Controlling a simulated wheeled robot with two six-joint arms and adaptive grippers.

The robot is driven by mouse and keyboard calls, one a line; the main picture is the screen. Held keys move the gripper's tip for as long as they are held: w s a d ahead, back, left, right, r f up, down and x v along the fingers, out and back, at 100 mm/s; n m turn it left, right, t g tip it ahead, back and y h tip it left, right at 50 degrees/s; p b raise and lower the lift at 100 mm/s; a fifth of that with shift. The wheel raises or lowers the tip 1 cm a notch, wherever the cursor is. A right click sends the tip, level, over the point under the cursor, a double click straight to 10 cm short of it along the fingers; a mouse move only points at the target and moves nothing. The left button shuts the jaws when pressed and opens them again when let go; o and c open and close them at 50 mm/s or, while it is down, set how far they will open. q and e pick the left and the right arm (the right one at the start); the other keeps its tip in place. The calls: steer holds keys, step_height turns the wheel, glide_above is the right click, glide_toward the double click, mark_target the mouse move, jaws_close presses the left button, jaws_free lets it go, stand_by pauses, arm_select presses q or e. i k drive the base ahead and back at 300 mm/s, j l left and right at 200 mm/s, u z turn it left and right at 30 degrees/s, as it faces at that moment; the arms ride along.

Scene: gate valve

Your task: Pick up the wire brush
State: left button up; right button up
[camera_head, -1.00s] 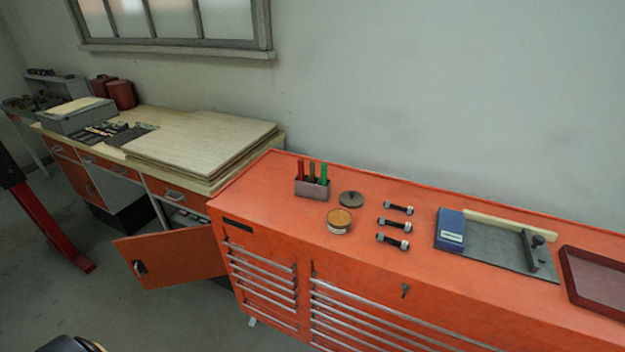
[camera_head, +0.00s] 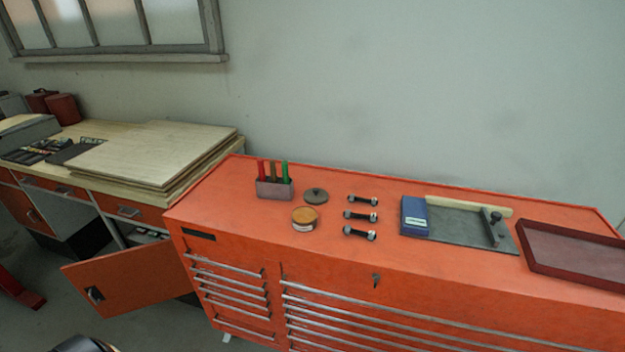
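A long pale wooden piece (camera_head: 468,206), which looks like the wire brush's handle, lies along the back edge of a dark grey mat (camera_head: 455,231) on the orange tool cabinet (camera_head: 370,258). Its bristles cannot be made out. A blue box (camera_head: 414,216) sits at the mat's left end, and a dark tool with a knob (camera_head: 493,226) lies at its right end. Neither of my grippers shows in the head view. A dark rounded part at the bottom left edge seems to be mine.
A red tray (camera_head: 573,254) lies right of the mat. Several bolts (camera_head: 361,216), an orange-topped tin (camera_head: 304,217), its dark lid (camera_head: 315,196) and a holder with coloured sticks (camera_head: 274,187) stand to the left. The cabinet door (camera_head: 130,280) hangs open. A wooden workbench (camera_head: 150,155) stands at left.

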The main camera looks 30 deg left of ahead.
mark_target(272, 163)
steer(key=j+z, duration=0.5)
steer(key=k+j+z, duration=0.1)
steer(key=j+z, duration=0.25)
steer(key=z, duration=0.15)
steer(key=k+j+z, duration=0.15)
steer(key=j+z, duration=0.2)
steer(key=z, duration=0.15)
